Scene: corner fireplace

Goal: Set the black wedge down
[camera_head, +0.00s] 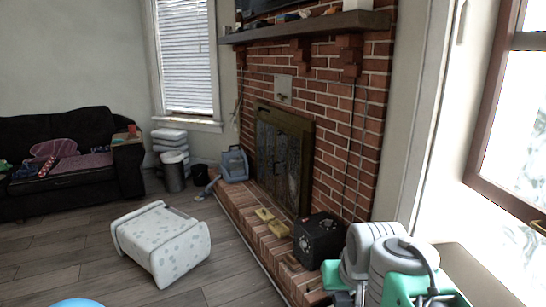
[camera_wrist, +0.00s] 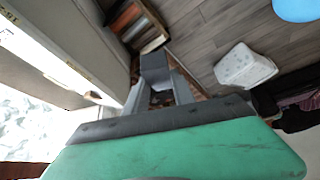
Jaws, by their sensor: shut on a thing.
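The black wedge shows in the wrist view as a dark grey block (camera_wrist: 154,64) at the fingertips. My gripper (camera_wrist: 157,80) is shut on it. In the head view my arm's end is at the lower right, beside the brick hearth (camera_head: 236,217); the wedge cannot be made out there. How high the wedge is above the surface below it cannot be told.
A black box-shaped appliance (camera_head: 318,240) stands on the hearth near my arm, with yellowish blocks (camera_head: 265,215) beyond it. Floor between stool and hearth is clear.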

